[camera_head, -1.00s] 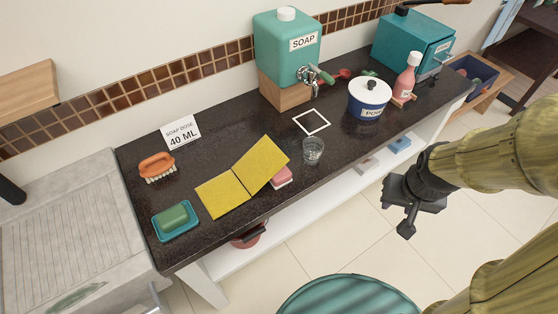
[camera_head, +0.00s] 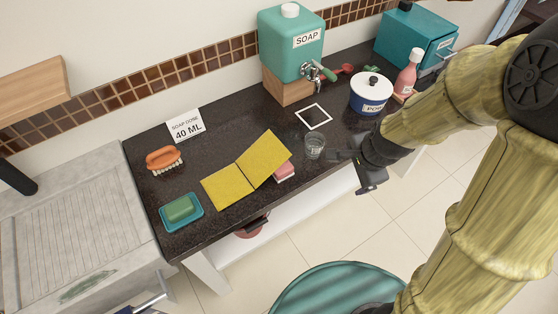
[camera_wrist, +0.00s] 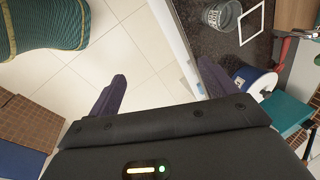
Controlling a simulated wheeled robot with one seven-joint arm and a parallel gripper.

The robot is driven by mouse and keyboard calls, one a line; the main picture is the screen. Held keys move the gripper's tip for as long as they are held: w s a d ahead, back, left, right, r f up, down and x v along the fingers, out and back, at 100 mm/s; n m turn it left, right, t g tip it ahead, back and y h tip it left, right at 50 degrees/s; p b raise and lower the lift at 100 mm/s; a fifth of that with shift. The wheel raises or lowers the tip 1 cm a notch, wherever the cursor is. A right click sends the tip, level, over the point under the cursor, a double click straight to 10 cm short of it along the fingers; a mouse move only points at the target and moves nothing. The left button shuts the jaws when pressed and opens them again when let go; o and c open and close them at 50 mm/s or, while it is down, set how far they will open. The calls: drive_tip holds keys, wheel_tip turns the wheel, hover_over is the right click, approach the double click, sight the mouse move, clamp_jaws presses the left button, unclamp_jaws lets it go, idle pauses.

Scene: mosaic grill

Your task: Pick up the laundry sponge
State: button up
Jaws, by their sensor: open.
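A pink block with a pale lower edge (camera_head: 284,171), which looks like a sponge, lies on the dark counter, partly covered by the right half of an open yellow folded sheet (camera_head: 262,160). A green block (camera_head: 179,208) sits in a teal dish (camera_head: 190,224) at the counter's left end; I cannot tell whether it is soap or a sponge. My gripper (camera_head: 352,173) is open and empty at the counter's front edge, right of the pink block and close to the glass. In the wrist view its two dark fingers (camera_wrist: 163,80) stand apart over floor and counter edge.
A clear glass (camera_head: 315,146) stands close to my gripper, before a white square outline (camera_head: 314,117). Behind are the soap dispenser (camera_head: 291,45), pot (camera_head: 371,92) and pink bottle (camera_head: 407,75). An orange brush (camera_head: 164,158) is left. A teal round stool (camera_head: 335,287) stands in front.

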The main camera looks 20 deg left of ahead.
drive_tip(key=w+a+f+m+y+p, duration=0.1)
drive_tip(key=a+f+m+p, duration=0.1)
drive_tip(key=a+m, duration=1.1)
drive_tip(key=shift+w+a+m+y+p, duration=0.3)
drive_tip(key=shift+a+m+p, duration=0.1)
drive_tip(key=shift+m+p, duration=0.5)
drive_tip(key=p, duration=0.3)
approach(286, 170)
drive_tip(key=shift+x, duration=2.7)
drive_tip(key=shift+s, duration=0.1)
drive_tip(key=shift+p+x, duration=1.1)
drive_tip(key=shift+x, duration=1.55)
